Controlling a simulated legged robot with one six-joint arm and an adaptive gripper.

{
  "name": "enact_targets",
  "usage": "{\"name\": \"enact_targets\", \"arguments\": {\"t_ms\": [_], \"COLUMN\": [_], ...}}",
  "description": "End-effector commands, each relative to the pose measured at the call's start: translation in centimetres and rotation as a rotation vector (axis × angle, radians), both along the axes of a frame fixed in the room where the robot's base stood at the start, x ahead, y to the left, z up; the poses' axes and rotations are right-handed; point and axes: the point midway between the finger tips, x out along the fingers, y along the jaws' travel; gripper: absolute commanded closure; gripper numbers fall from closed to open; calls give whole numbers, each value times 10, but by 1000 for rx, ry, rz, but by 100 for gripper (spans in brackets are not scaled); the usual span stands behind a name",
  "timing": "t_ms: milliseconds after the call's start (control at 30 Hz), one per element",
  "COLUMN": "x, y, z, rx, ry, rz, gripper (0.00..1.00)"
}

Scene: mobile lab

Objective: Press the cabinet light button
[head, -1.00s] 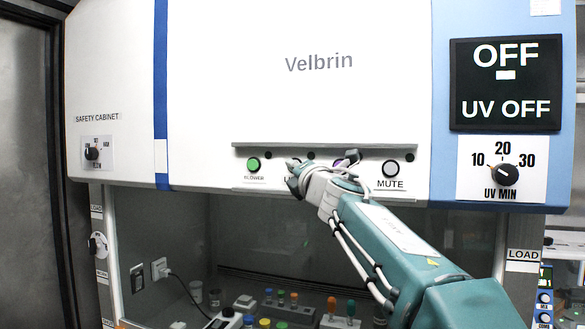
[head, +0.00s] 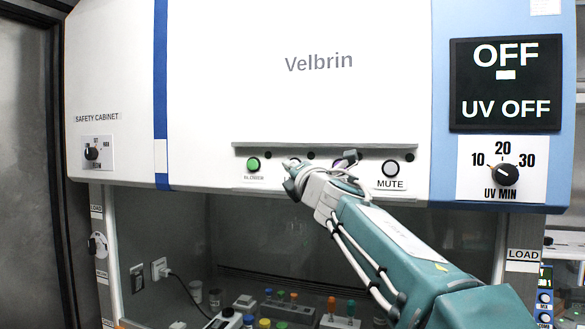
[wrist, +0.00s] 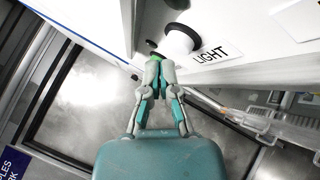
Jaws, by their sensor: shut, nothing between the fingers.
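The cabinet light button is a white round knob (wrist: 177,41) with the label LIGHT (wrist: 211,55) beside it in the wrist view. My gripper (wrist: 156,66) is shut and empty, its fingertips just below and left of the white button; I cannot tell whether they touch it. In the head view my gripper (head: 291,178) is in front of the button row on the cabinet front (head: 300,110), right of the green blower button (head: 253,165), and hides most of the light button and its label.
A white mute button (head: 390,168) is at the right end of the row. A UV timer dial (head: 505,174) is farther right. Below the panel is the cabinet opening with bottles and a rack inside.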

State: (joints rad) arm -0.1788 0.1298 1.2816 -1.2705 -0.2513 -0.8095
Motion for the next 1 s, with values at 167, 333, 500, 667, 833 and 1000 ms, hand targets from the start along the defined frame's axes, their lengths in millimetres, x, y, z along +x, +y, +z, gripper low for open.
{"name": "enact_targets", "arguments": {"t_ms": [167,333,500,667,833,1000], "x": [-8,-22,-36,-46,-47,-47], "y": [3,8,13,17,17,17], "z": [1,1,1,1,0,0], "rx": [0,-1,1,0,-1,-1], "ry": [-2,-2,-2,-2,0,0], "rz": [1,2,2,1,0,0], "gripper": [100,100,100,100,100,100]}}
